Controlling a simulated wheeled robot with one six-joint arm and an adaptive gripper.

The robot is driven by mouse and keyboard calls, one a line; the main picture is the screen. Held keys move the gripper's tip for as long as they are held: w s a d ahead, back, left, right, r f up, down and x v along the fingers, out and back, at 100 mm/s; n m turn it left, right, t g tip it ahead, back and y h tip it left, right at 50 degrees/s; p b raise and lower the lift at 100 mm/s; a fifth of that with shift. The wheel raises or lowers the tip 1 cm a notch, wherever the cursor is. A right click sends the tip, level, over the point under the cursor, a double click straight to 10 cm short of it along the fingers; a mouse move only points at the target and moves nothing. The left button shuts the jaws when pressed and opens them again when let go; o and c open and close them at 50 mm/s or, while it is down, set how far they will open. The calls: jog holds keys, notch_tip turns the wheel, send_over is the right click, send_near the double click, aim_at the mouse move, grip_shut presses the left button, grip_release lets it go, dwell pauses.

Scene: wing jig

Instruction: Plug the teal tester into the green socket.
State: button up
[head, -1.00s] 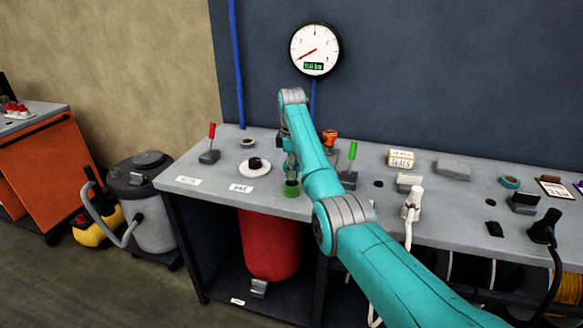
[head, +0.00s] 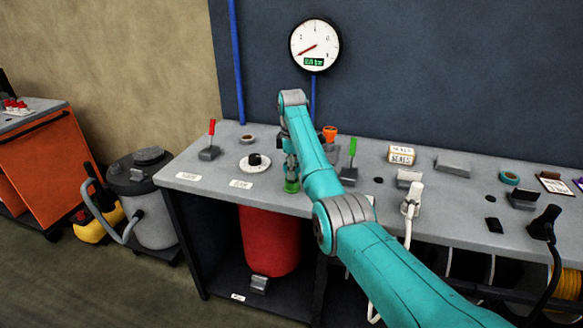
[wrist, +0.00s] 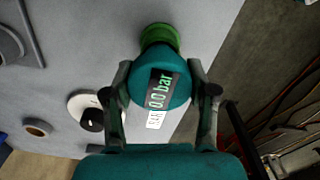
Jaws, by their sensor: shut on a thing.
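The teal tester (wrist: 152,100), a round body with a display reading 0.0 bar, sits between the two fingers of my gripper (wrist: 160,75) in the wrist view. My gripper is shut on it. The green socket (wrist: 160,38) shows just past the tester, which covers part of it. The two look in line and very close or touching; I cannot tell whether the tester is seated. In the head view my gripper (head: 291,170) points down right above the green socket (head: 292,187) near the bench's front edge. The tester is barely visible there.
A white disc with a black knob (head: 254,162) stands left of my gripper. A red-handled valve (head: 210,142) is farther left, a green-handled one (head: 350,165) to the right. An orange fitting (head: 330,133) is behind. A wall gauge (head: 315,46) hangs above.

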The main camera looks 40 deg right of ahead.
jog(key=shift+f, duration=0.1)
jog(key=o, duration=1.2)
notch_tip(320, 180, up, 8)
jog(key=shift+f, duration=0.25)
jog(key=shift+a, duration=0.1)
